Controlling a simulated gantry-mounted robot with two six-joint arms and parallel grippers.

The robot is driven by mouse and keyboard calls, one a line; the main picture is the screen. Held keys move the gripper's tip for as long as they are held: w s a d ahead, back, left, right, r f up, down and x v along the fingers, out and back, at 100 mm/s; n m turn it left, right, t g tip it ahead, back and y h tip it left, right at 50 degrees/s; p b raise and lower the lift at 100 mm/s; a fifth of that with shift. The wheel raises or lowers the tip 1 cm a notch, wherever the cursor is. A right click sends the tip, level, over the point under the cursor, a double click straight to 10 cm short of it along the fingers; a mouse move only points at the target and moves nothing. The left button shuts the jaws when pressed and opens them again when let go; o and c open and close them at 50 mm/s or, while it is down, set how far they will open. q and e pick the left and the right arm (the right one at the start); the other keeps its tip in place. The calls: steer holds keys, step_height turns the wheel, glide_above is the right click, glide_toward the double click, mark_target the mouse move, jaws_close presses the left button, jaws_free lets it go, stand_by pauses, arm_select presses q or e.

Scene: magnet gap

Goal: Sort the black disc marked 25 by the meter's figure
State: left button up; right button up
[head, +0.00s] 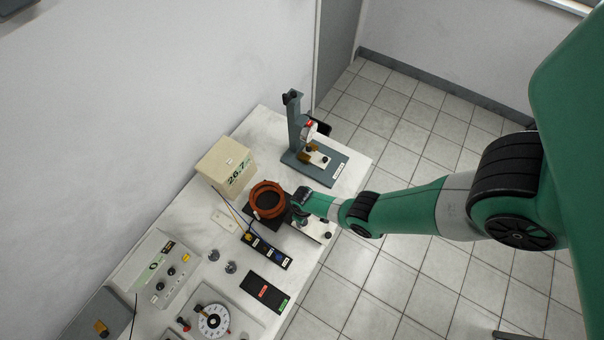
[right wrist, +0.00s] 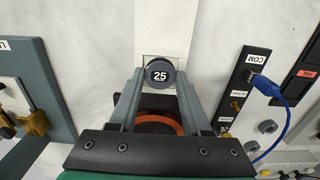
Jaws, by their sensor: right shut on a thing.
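The black disc (right wrist: 160,75) marked 25 sits between the two fingertips of my right gripper (right wrist: 160,84), which is shut on it. In the right wrist view it is in front of a white strip; I cannot tell whether it touches it. In the head view my right gripper (head: 299,201) is just right of the orange ring coil (head: 268,188), and the disc cannot be made out. The coil also shows behind the fingers in the right wrist view (right wrist: 160,119). The cream meter box (head: 224,166) seems to read 26.7. My left gripper is not in view.
A black tray (head: 265,292) with red and green labels lies nearer the front. A black socket strip (head: 268,250) with cables lies between it and the coil. A grey stand (head: 320,168) is at the far end. Dial and knob boxes fill the near left.

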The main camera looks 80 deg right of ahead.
jaws_close()
step_height(320, 180, up, 4)
steer(key=p, duration=0.4)
steer(key=shift+r, duration=0.1)
